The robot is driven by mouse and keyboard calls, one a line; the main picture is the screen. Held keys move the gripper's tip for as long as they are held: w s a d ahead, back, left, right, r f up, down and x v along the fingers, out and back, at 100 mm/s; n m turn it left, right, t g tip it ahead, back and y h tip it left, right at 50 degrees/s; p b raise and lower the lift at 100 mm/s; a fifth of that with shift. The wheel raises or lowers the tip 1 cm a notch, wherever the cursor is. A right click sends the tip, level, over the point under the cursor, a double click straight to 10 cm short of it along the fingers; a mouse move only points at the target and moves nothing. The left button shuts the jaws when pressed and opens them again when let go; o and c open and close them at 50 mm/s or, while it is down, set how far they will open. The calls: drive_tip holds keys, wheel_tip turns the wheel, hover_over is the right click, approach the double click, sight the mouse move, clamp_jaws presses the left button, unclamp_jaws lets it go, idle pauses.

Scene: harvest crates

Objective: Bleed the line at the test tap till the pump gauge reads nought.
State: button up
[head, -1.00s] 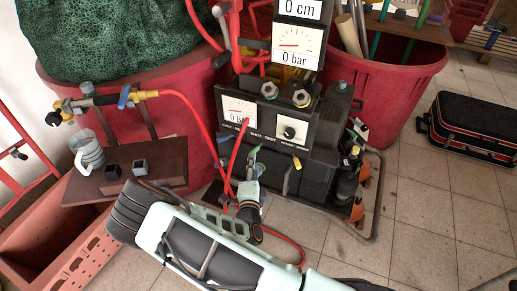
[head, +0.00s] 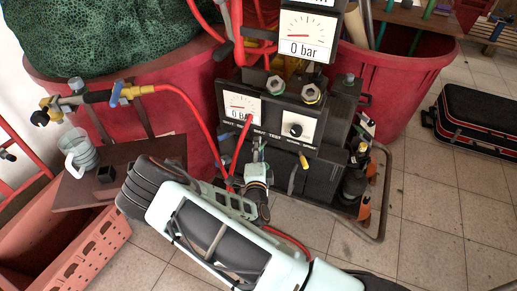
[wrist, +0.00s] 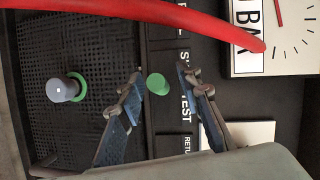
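The pump unit (head: 330,180) stands in the middle of the head view, with a black front panel. Its panel gauge (head: 240,107) is marked 0 BAR; part of it and its red needle show in the wrist view (wrist: 290,38). In the wrist view, a small green round end (wrist: 157,84) sits beside the TEST label (wrist: 186,98). My gripper (wrist: 163,88) is open, its two fingers on either side of that green end with visible gaps. In the head view my gripper (head: 258,150) is at the panel's lower edge, below TEST.
A grey knob with a green ring (wrist: 65,88) is left of my fingers. A red hose (head: 190,100) runs to the panel. An upper gauge (head: 308,35) reads 0 bar. A shelf with a clear jug (head: 84,155) is left; a black case (head: 480,125) is right.

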clamp_jaws()
drive_tip(key=shift+w+a+r+m+h, duration=0.1)
drive_tip(key=shift+w+a+m+h, duration=0.1)
drive_tip(key=shift+m+h, duration=0.3)
drive_tip(key=shift+w+a+m+h, duration=0.15)
drive_tip(key=shift+m+h, duration=0.15)
drive_tip(key=shift+h, duration=0.3)
drive_tip(key=shift+w+a+m+g+h+b, duration=0.1)
drive_tip(key=shift+w+m+g+h+b, duration=0.15)
drive_tip(key=shift+m+h, duration=0.55)
drive_tip(key=shift+w+a+m+g+h+b, duration=0.1)
drive_tip(key=shift+m+g+h+b, duration=0.3)
drive_tip(key=shift+h, duration=0.7)
drive_tip(key=shift+o, duration=0.6)
unclamp_jaws()
